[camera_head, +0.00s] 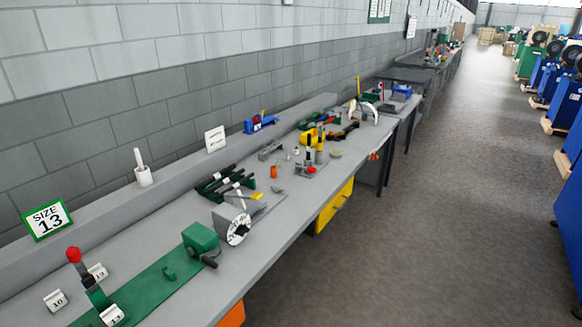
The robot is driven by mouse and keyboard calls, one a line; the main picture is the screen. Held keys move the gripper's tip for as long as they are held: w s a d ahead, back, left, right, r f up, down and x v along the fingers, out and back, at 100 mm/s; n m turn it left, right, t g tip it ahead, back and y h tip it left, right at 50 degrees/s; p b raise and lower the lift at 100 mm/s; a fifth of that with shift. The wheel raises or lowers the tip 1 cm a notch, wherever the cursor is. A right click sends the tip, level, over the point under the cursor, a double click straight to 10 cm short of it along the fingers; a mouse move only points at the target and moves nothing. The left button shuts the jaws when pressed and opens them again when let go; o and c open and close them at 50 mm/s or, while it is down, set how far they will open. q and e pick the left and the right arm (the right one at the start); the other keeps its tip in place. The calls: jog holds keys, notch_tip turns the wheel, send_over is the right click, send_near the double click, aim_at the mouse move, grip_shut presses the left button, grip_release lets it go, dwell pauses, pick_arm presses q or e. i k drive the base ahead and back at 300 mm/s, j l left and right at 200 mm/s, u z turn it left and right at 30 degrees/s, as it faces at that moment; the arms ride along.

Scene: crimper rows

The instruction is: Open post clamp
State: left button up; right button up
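Neither of my grippers shows in the head view. I cannot tell for certain which part is the post clamp. At the lower left a dark lever with a red knob (74,255) stands up from a green plate (140,293) on the bench. A green block (200,240) with a black handle (209,261) sits at the plate's far end. A small green hook-shaped piece (169,273) lies between them. White blocks marked 10 (55,300), 19 (97,272) and 13 (112,315) are around the lever. A sign (47,219) reads SIZE 13.
The long grey bench (255,262) runs along a brick wall. Farther along are a white numbered dial (239,229), green-and-black tools (224,184) and a small fixture with red parts (307,168). A yellow drawer (334,207) is under the bench. The aisle floor (430,220) at right is clear.

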aim_at(310, 169)
jog(key=i+l+u, duration=0.2)
jog(key=u, duration=0.25)
jog(key=i+l+u, duration=0.15)
jog(key=l+u, duration=0.25)
jog(key=i+l+u, duration=0.1)
jog(key=l, duration=0.45)
jog(key=i+l+u, duration=0.1)
jog(key=l, duration=0.45)
jog(key=i+l+u, duration=0.1)
jog(key=l, duration=0.5)
jog(key=i+l+u, duration=0.1)
jog(key=l, duration=0.45)
jog(key=i, duration=0.1)
